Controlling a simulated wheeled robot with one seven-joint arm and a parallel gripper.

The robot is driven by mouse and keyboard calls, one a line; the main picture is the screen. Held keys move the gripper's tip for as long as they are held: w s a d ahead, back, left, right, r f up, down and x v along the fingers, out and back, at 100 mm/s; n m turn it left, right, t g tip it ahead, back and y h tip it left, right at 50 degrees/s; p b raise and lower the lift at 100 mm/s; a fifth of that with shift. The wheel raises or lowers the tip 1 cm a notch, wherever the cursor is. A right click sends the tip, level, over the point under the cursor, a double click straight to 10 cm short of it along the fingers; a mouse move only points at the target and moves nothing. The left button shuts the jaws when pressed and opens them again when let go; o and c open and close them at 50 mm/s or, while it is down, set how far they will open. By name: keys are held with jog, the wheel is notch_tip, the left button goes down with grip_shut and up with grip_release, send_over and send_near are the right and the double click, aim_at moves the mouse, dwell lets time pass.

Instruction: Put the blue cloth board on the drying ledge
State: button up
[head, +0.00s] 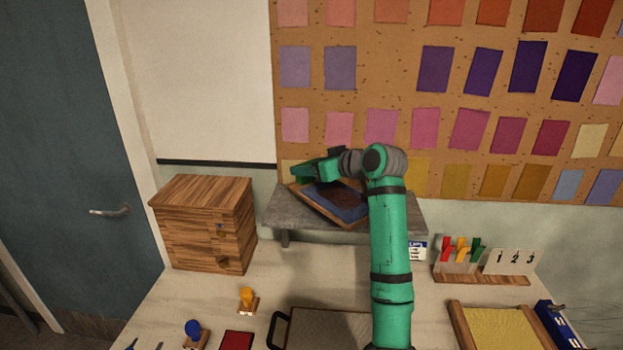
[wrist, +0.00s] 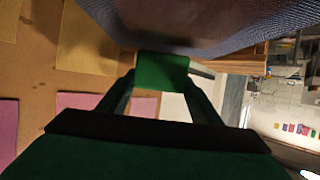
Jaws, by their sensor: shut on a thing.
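The blue cloth board (head: 346,205) has a wooden frame. In the head view it is tilted over the grey drying ledge (head: 277,213) on the wall, and my arm covers its right part. I cannot tell whether it touches the ledge. My gripper (head: 312,173) is at the board's upper left side, shut on it. The grip itself is partly hidden.
A wooden drawer cabinet (head: 205,222) stands left of the ledge. A tag rack (head: 482,276) stands to the right. A yellow cloth board (head: 497,328), a blue box (head: 562,326), a grey tray (head: 325,328), and two stamps (head: 246,299) (head: 194,332) lie on the table. A swatch-covered corkboard (head: 400,90) is behind.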

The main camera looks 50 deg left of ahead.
aim_at(311, 178)
jog(key=shift+w+a+f, duration=0.15)
jog(key=shift+f, duration=0.1)
jog(key=shift+w+a+f, duration=0.1)
jog(key=shift+f, duration=1.6)
jog(key=o, duration=1.2)
jog(key=v, duration=1.2)
